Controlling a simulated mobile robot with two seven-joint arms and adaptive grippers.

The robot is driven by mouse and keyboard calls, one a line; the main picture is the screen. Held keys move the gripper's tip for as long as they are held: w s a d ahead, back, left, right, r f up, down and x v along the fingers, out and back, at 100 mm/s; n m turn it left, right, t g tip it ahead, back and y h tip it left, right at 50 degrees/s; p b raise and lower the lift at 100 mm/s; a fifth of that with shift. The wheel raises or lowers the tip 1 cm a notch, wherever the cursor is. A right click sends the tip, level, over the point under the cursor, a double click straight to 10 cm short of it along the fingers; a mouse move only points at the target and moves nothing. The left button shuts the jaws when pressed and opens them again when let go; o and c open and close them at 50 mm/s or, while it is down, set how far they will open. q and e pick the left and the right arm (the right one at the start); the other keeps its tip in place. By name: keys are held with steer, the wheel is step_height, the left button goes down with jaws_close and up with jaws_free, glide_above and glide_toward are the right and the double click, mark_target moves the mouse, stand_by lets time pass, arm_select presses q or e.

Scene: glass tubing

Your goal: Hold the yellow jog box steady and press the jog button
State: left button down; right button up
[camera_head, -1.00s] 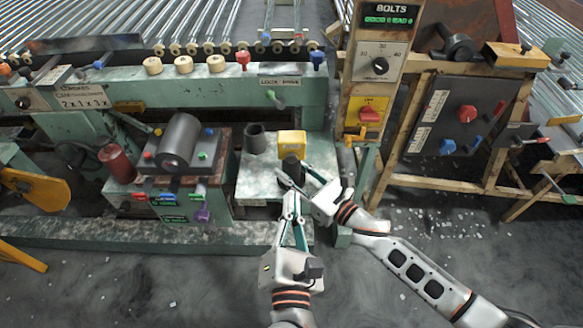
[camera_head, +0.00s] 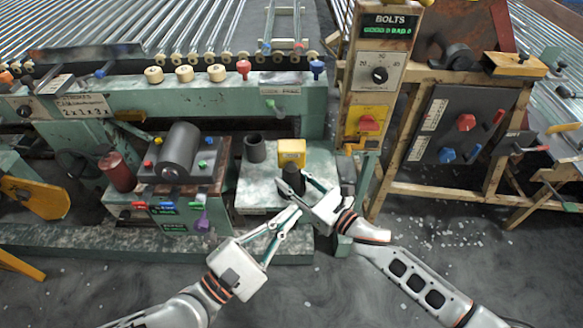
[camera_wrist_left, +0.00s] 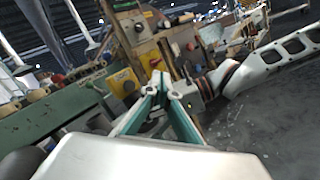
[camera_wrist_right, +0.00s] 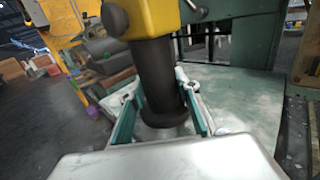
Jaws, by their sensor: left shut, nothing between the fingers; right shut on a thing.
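The yellow jog box (camera_head: 291,152) sits on top of a dark cylindrical handle (camera_head: 292,182) above the pale green bench plate. In the right wrist view the yellow box (camera_wrist_right: 150,16) is at the top, with the dark handle (camera_wrist_right: 157,80) below it. My right gripper (camera_head: 290,186) is shut around the dark handle, with a finger on each side in the right wrist view (camera_wrist_right: 160,110). My left gripper (camera_head: 292,210) is shut and empty, its tips below and close to the right gripper. The left wrist view shows its fingertips together (camera_wrist_left: 160,82), with the yellow box (camera_wrist_left: 123,82) beyond them. The jog button cannot be made out.
A dark open cup (camera_head: 254,148) stands left of the box on the bench plate (camera_head: 258,190). A post with a dial and a red-yellow switch (camera_head: 368,122) rises to the right. A machine with a grey cylinder (camera_head: 180,150) stands left.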

mark_target(291, 167)
arm_select(q)
steer(key=shift+s+f, duration=0.1)
stand_by(0.3)
steer(key=w, duration=0.9)
steer(key=shift+w, duration=0.1)
stand_by(1.5)
steer(key=shift+w, duration=0.25)
